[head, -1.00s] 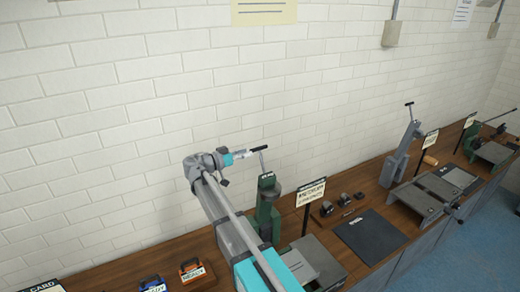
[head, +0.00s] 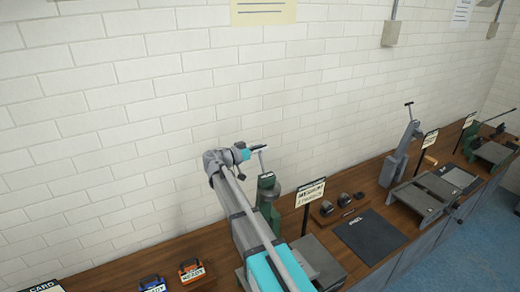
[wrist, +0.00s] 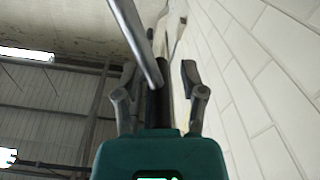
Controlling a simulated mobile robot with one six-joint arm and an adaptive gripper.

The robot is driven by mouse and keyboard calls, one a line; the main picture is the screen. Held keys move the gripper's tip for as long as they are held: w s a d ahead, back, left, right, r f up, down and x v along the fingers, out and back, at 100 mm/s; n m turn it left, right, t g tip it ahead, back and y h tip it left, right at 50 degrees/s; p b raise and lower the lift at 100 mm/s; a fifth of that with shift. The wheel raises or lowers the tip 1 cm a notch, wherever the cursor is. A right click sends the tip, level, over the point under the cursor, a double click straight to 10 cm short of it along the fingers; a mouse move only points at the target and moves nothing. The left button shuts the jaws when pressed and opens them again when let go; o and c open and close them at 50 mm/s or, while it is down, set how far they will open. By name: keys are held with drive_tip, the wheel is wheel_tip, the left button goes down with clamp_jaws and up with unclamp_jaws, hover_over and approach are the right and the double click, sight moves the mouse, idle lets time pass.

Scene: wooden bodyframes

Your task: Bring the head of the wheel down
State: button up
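A green machine head (head: 267,188) stands on the bench behind my arm, with a thin grey lever (head: 261,162) rising from its top. The lever stands nearly upright. My gripper (head: 254,152) is at the lever's top, by the crossbar handle. In the wrist view, the two fingers of my gripper (wrist: 158,70) are apart. A grey bar (wrist: 138,40) slants down from the upper left between them, and a dark grip lies behind it. I cannot tell whether the fingers touch it. My arm hides much of the machine's base.
A sign (head: 312,192) on a post stands just right of the machine. A black mat (head: 370,235) and a grey machine (head: 405,150) with its own lever are further right. Orange (head: 191,270) and blue (head: 152,284) items lie at the front left. The white brick wall (head: 120,130) is behind.

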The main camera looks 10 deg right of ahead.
clamp_jaws()
drive_tip(key=shift+s, duration=0.1)
